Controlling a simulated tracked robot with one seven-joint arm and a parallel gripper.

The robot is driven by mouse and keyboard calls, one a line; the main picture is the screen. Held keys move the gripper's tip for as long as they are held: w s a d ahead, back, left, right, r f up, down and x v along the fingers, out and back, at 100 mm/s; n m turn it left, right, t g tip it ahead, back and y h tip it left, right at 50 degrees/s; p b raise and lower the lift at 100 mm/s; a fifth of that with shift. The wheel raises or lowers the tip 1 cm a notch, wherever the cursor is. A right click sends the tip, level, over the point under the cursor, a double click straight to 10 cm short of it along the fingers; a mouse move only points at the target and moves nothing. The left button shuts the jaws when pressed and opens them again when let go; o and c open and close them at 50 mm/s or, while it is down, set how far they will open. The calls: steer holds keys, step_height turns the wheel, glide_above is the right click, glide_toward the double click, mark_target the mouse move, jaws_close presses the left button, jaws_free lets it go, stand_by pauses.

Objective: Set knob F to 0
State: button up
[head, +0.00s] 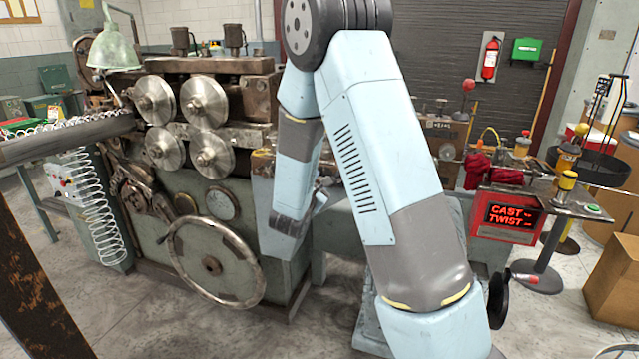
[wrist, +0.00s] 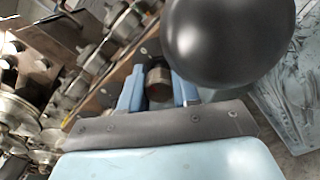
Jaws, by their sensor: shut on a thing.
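In the wrist view, my gripper (wrist: 157,84) has its two light blue fingers on either side of a short, brownish round knob (wrist: 158,79). It is shut on this knob, which stands out from a brown machine edge. No letter or scale marks can be read, so I cannot tell the knob's setting or confirm that it is F. In the head view, my forearm and wrist hang down in front of the machine's right part. The fingertips and the held knob cannot be made out there.
A large dark ball (wrist: 228,32) fills the upper right of the wrist view, close to the gripper. The coiling machine (head: 205,135) has several steel rollers and a large handwheel (head: 214,263). A red display box (head: 508,218) stands on the right.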

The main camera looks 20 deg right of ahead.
steer(key=o, duration=1.1)
steer(key=shift+c, duration=0.2)
steer(key=shift+s+a, duration=0.1)
steer(key=shift+s, duration=0.05)
steer(key=v, duration=1.3)
steer(key=shift+s+a, duration=0.2)
steer(key=shift+f, duration=0.1)
